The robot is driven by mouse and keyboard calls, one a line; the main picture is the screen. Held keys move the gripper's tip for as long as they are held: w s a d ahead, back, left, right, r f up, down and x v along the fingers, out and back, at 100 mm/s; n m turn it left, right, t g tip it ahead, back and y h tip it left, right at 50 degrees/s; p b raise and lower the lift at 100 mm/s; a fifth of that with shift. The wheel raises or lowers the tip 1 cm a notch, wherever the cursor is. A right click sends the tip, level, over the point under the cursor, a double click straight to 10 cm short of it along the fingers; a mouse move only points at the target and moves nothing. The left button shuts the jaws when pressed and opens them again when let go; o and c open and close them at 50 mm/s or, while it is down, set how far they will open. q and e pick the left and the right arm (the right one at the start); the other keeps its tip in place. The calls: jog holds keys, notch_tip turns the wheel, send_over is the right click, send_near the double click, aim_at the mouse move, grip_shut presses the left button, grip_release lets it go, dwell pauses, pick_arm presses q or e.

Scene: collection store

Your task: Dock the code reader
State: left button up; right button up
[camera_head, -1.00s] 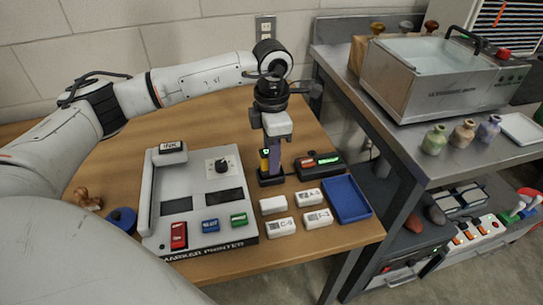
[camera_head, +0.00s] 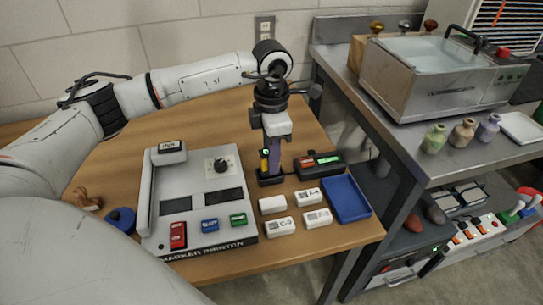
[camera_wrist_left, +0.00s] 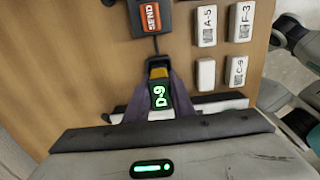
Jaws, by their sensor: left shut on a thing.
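The code reader (camera_head: 264,158) is a dark handheld unit with a yellow end and a lit green screen. In the left wrist view the code reader (camera_wrist_left: 159,95) reads D-9. My left gripper (camera_head: 272,165) points down and is shut on the reader, its purple fingers on both sides in the left wrist view (camera_wrist_left: 160,88). The reader's lower end is at the small black dock (camera_head: 270,181) on the table. The fingers partly hide the contact, so I cannot tell whether it is fully seated. My right gripper is not in view.
A black send box (camera_head: 318,164) stands right of the dock, joined by a cable. White labelled blocks (camera_head: 280,226) and a blue tray (camera_head: 347,198) lie in front. The marker printer (camera_head: 200,195) fills the left. A metal bench (camera_head: 470,150) stands right.

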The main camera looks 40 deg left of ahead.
pick_arm(q)
jog(key=shift+f, duration=0.4)
jog(key=o, duration=0.6)
